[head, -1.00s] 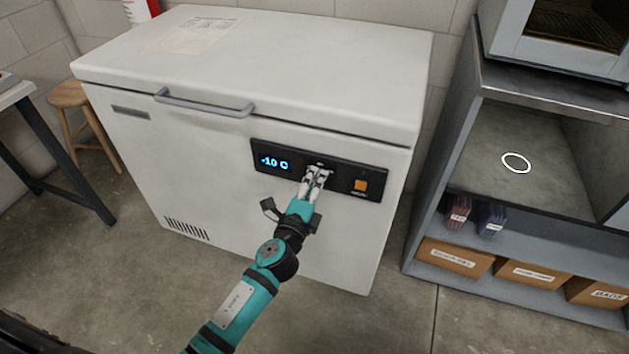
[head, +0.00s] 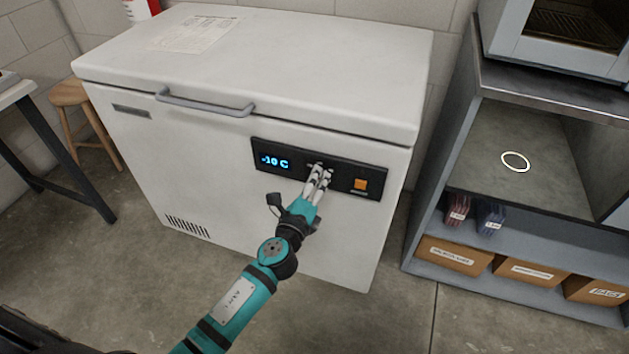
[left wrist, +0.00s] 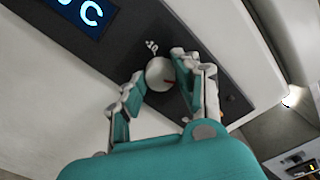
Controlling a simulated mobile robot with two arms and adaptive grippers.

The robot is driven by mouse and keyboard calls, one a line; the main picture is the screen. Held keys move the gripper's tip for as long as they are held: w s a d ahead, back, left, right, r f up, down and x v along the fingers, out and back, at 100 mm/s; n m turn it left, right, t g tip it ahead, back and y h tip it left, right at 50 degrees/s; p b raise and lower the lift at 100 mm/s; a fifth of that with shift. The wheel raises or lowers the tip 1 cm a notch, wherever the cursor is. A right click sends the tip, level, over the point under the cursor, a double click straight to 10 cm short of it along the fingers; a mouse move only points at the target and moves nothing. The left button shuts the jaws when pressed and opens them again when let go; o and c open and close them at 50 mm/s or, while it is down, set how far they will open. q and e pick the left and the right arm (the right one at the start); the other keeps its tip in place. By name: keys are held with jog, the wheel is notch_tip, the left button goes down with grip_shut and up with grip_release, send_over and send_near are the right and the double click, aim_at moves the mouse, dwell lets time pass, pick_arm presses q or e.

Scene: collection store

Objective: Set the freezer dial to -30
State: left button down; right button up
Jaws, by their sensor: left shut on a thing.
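The white chest freezer (head: 230,180) has a dark control panel (head: 345,176) on its front. Its blue display (head: 274,161) appears to read -30 C, though the first digit is small and blurred. My left gripper (head: 317,177) is at the panel, shut on the dial, which it mostly hides in the head view. In the left wrist view the pale round dial (left wrist: 160,74) with a red mark sits between the two fingers. That view shows only the C and part of a digit on the display (left wrist: 86,12). My right gripper is out of view.
An orange switch (head: 360,184) is on the panel right of the dial. The freezer lid (head: 300,60) is closed, with a grey handle. A grey shelf unit (head: 435,190) with cardboard boxes stands on the right. A wooden stool (head: 72,95) is at the left.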

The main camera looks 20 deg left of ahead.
pick_arm(q)
jog(key=c, duration=1)
grip_release()
jog(key=shift+o, duration=0.2)
jog(key=s, duration=1.2)
jog(key=shift+a, duration=0.2)
